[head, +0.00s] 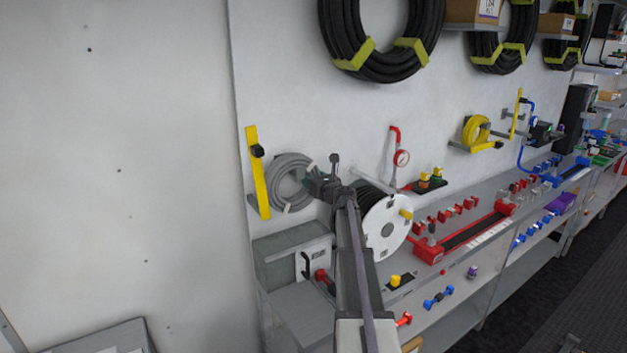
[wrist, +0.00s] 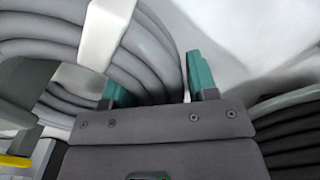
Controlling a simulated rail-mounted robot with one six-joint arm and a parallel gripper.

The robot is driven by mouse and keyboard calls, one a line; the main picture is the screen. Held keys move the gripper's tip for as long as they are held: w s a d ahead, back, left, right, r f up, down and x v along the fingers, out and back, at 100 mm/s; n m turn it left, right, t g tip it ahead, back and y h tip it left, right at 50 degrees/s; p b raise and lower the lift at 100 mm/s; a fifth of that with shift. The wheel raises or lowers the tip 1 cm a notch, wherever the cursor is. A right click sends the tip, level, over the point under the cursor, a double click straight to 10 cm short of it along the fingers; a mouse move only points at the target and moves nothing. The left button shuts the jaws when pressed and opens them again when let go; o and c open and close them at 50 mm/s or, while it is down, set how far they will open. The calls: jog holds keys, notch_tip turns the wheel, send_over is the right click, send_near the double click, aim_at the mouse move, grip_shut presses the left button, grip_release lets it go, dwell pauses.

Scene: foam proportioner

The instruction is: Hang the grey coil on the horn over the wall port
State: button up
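The grey coil (head: 287,182), banded with pale straps, is upright against the wall panel above a grey ledge. It fills the upper left of the wrist view (wrist: 40,47). My gripper (head: 312,182) is at the coil's right side. In the wrist view its two teal fingers (wrist: 160,85) are spread, with grey strands visible between them; the right finger is just outside the coil's edge. Contact cannot be told. A grey arm-like bar (head: 364,181) sticks out near a red pipe with a gauge (head: 401,158); I cannot tell whether these are the horn and wall port.
A yellow upright bar (head: 258,180) with a black knob stands left of the coil. A white-faced reel (head: 387,229) stands close right of my gripper. A grey box (head: 290,262) is below. Red fittings (head: 445,214) line the bench; black hoses (head: 382,60) hang above.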

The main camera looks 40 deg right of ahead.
jog(key=shift+o, duration=1.3)
jog(key=shift+s, duration=0.1)
jog(key=s+a, duration=0.1)
jog(key=s, duration=0.9)
jog(key=shift+s, duration=0.3)
